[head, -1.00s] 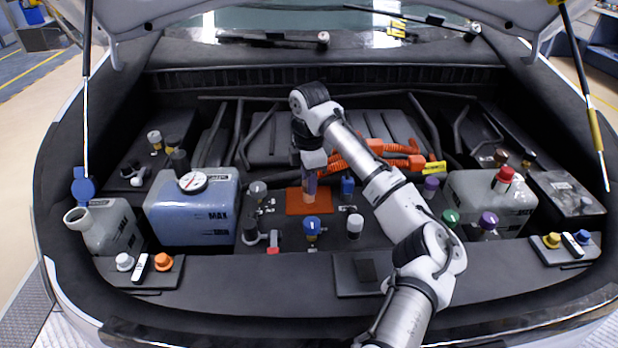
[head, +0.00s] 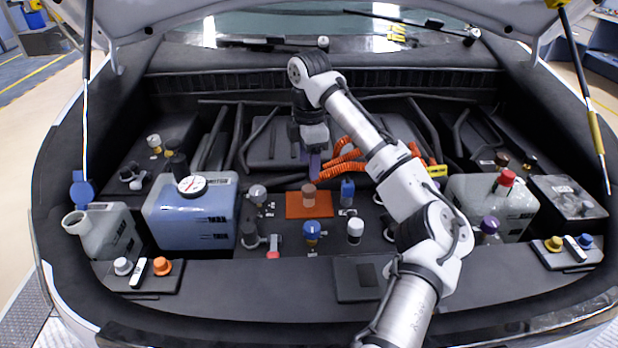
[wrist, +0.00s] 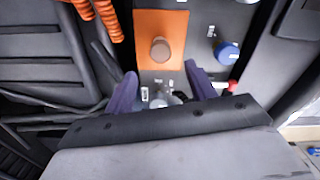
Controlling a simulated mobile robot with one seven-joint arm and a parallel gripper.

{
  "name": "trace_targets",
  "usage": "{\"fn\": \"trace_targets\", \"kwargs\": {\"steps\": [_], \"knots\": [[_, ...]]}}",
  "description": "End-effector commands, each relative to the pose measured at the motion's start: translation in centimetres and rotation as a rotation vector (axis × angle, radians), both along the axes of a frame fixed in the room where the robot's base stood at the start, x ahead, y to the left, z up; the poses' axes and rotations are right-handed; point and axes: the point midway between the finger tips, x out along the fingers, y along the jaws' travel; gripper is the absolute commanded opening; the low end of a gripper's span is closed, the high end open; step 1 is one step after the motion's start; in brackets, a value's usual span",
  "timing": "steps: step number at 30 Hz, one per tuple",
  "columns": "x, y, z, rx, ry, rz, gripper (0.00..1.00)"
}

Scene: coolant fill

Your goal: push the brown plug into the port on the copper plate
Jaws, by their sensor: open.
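The brown plug (head: 309,193) stands upright on the copper plate (head: 293,211) in the middle of the engine bay. In the wrist view the plug (wrist: 160,49) shows as a round brown top on the orange-coloured plate (wrist: 176,22). How deep it sits in the port cannot be told, and the port itself is hidden under it. My gripper (head: 311,163) is above and behind the plug, apart from it. In the wrist view its two purple fingers (wrist: 160,78) are spread wide with nothing between them.
Several caps stand around the plate, among them a blue one (head: 312,231) in front and a blue connector (head: 347,191) to the right. Orange cables (head: 345,155) run behind. A blue tank (head: 190,222) stands at left, a pale tank (head: 490,215) at right.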

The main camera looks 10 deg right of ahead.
Motion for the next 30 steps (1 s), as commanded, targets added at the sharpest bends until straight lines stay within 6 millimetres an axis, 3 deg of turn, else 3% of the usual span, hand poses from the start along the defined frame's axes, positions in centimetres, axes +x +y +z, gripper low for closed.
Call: {"fn": "trace_targets", "kwargs": {"steps": [3, 10, 30], "knots": [[0.0, -0.1, 2.7, -0.004, -0.002, -0.002, 0.56], [0.0, -0.1, 5.8, -0.002, 0.0, -0.002, 0.56], [0.0, 0.0, 6.5, 0.001, 0.0, -0.001, 0.56]]}}
